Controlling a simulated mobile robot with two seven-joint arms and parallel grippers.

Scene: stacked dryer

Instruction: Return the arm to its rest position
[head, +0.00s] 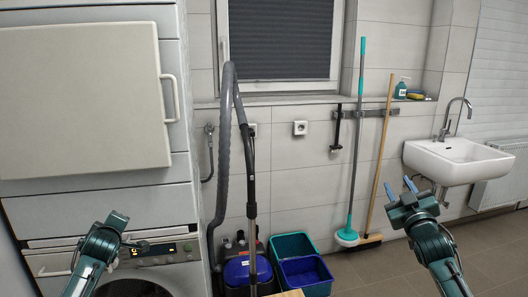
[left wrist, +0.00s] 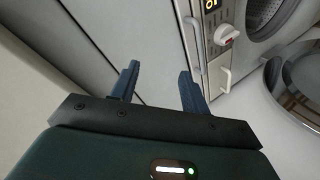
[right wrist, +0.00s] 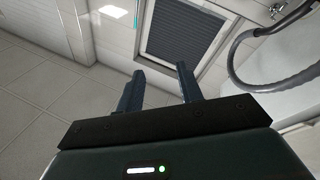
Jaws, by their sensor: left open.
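My left arm comes in at the lower left of the head view, in front of the stacked machines. My left gripper (left wrist: 157,72) is open in the left wrist view, with nothing between its two blue fingers. My right gripper (head: 398,187) stands raised at the right of the head view, in front of the tiled wall and left of the sink. In the right wrist view the right gripper (right wrist: 160,72) has its fingers apart and empty. Neither gripper touches anything that I can see.
The stacked machines fill the left, with a pale panel (head: 85,95) above and a lit display (head: 155,249) below. A vacuum hose (head: 223,150), teal bin (head: 292,243), mop (head: 356,150), broom (head: 381,150) and sink (head: 455,160) line the wall. Floor (head: 400,270) shows at lower right.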

